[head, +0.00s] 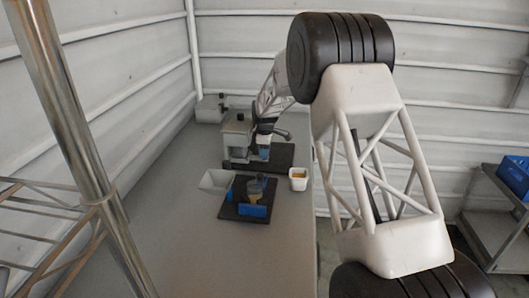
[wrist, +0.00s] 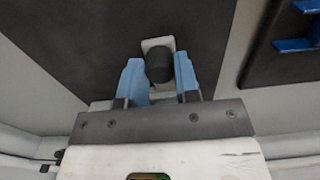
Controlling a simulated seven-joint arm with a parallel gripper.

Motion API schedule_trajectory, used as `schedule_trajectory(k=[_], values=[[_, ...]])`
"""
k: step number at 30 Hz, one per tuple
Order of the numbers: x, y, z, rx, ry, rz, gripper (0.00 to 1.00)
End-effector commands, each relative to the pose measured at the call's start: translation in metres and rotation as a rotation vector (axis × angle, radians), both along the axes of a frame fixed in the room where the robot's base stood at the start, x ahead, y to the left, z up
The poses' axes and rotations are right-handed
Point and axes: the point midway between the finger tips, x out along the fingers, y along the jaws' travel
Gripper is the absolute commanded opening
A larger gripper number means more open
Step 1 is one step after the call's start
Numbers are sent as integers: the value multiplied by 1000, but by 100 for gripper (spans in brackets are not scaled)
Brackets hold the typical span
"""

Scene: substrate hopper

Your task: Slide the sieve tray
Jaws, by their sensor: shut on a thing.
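In the wrist view my gripper (wrist: 157,62) has its two blue fingers on either side of a dark round knob (wrist: 159,68). The knob stands on a small pale tab (wrist: 157,43), which looks like the handle of the sieve tray; the rest of the tray cannot be made out. In the head view my gripper (head: 264,153) is low in front of the pale hopper unit (head: 237,131), over a dark mat (head: 285,157). The knob is too small to tell there, and the arm hides part of the unit.
A second dark mat (head: 228,211) nearer the camera carries a blue holder (head: 253,210) and a grey round vessel (head: 256,186). The near bench is clear.

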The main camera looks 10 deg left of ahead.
Motion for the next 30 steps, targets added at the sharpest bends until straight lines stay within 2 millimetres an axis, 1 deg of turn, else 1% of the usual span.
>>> schedule_trajectory(k=[30], values=[[-1, -55, 1, 0, -1, -1, 16]])
